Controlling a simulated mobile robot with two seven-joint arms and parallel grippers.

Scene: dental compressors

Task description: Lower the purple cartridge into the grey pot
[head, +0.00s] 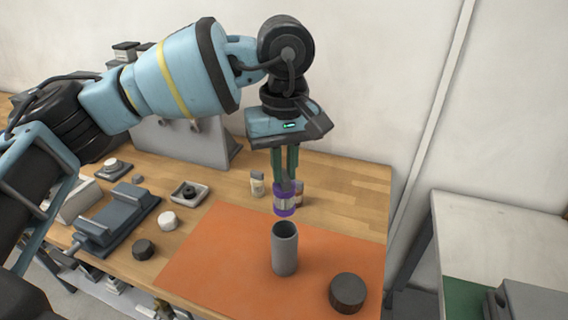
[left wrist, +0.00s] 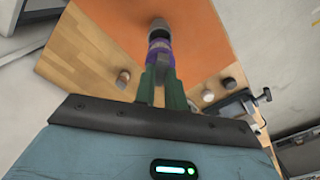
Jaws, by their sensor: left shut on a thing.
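The purple cartridge (head: 285,203) has a pale label band and hangs upright in my left gripper (head: 285,178), whose fingers are shut on its top. The grey pot (head: 285,252) is an open-topped upright cylinder on the orange mat. In the head view the cartridge appears above the pot's mouth, with a small gap between its bottom and the rim. In the left wrist view the cartridge (left wrist: 160,50) lies between the fingertips (left wrist: 160,75), and part of the grey pot (left wrist: 159,25) shows beyond it. My right gripper is not in view.
The orange mat (head: 215,255) covers the front of the wooden bench. A dark round lid (head: 348,293) lies right of the pot. A small bottle (head: 257,184) stands behind. A grey vise (head: 117,215), a white cap (head: 167,221) and a black knob (head: 143,249) are at left.

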